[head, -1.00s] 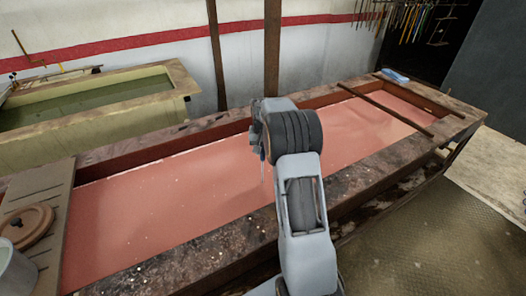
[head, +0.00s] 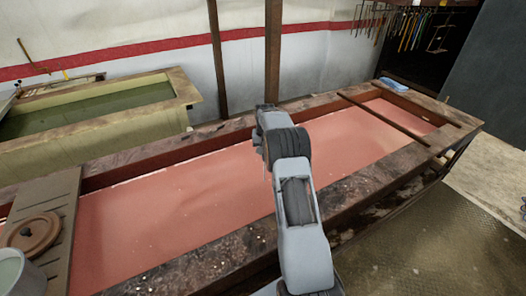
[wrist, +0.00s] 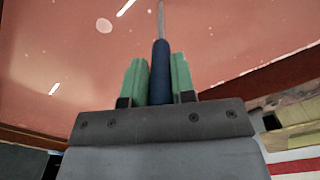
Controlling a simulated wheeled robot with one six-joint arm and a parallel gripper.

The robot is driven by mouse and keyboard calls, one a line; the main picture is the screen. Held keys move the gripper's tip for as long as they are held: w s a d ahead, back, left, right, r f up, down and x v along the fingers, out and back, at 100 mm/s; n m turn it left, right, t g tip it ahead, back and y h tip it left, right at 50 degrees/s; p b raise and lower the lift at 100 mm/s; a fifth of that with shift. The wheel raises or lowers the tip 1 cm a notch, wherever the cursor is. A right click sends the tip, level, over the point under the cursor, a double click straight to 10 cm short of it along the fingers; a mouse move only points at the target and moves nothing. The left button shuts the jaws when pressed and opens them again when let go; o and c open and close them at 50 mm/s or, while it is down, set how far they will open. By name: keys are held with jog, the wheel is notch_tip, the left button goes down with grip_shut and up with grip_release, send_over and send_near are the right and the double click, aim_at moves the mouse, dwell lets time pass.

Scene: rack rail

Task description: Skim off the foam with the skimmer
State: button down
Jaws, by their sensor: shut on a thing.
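My gripper (wrist: 159,80) is shut on the dark blue handle (wrist: 161,72) of the skimmer, between two green finger pads. A thin metal rod (wrist: 161,20) runs on from the handle, and the skimmer's far end is out of the frame. A long vat (head: 240,245) holds pinkish-red liquid (head: 180,205). A pale round patch (wrist: 104,26), perhaps foam, and small pale specks lie on the liquid in the wrist view. In the head view my arm reaches over the vat and hides the gripper and skimmer.
A slatted board (head: 62,215) spans the vat's left end, with a round brown lid (head: 32,233) and a pale bucket (head: 15,272). Wooden bars (head: 385,118) cross the right end. A blue cloth (head: 394,85) lies behind. A green-liquid tank (head: 95,130) stands back left.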

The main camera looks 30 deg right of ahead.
jog(key=s+d, duration=0.3)
jog(key=d, duration=0.7)
jog(key=shift+s+p, duration=0.3)
jog(key=shift+p, duration=0.15)
jog(key=shift+d, duration=0.1)
notch_tip(320, 180, up, 14)
jog(key=shift+r, duration=0.2)
dwell(0.9)
dwell(3.7)
